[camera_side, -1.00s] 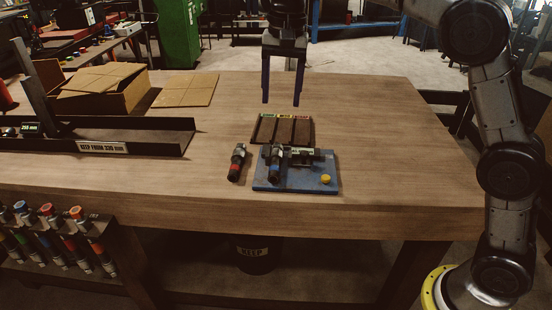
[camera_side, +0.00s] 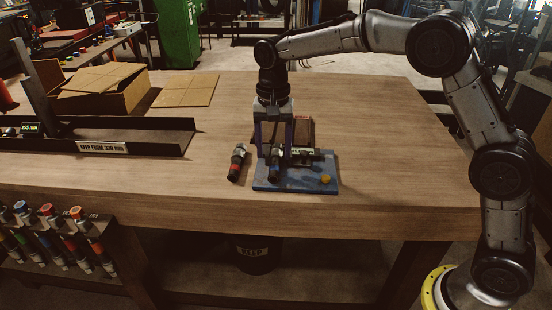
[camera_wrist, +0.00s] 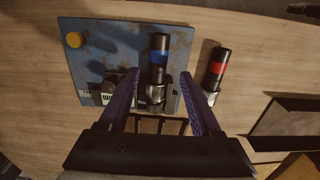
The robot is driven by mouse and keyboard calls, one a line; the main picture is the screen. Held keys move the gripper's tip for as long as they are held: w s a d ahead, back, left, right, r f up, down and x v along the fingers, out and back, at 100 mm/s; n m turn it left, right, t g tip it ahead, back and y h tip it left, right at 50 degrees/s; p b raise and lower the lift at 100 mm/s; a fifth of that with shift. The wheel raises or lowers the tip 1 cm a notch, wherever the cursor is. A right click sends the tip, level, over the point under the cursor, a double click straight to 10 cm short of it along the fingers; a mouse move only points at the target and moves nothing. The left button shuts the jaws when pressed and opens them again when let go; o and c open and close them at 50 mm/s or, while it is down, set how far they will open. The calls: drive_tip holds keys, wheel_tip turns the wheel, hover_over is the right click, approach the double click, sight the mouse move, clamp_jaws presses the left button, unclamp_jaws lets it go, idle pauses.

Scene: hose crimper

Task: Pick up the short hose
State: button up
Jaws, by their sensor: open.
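A short black hose piece with a blue band and metal end (camera_wrist: 159,72) is on the blue base plate (camera_side: 262,186). My gripper (camera_side: 274,150) is above the plate, pointing down. In the wrist view its open fingers are on either side of the blue-banded piece, with gaps showing between. A second short black hose piece with a red band (camera_side: 236,163) lies on the table just left of the plate; it also shows in the wrist view (camera_wrist: 217,68), outside the right finger. I cannot tell how far the fingertips are above the plate.
A dark fixture with a label (camera_side: 306,153) and a yellow button (camera_side: 326,179) are on the plate. A tray (camera_side: 304,130) behind is partly hidden by my gripper. A long dark trough (camera_side: 100,138) and cardboard boxes (camera_side: 105,90) are at left. The table's right side is clear.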

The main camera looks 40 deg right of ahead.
sight(275, 164)
drive_tip(key=f, duration=0.4)
drive_tip(key=shift+s, duration=0.25)
drive_tip(key=shift+c, duration=0.3)
clamp_jaws()
drive_tip(key=shift+r, duration=0.1)
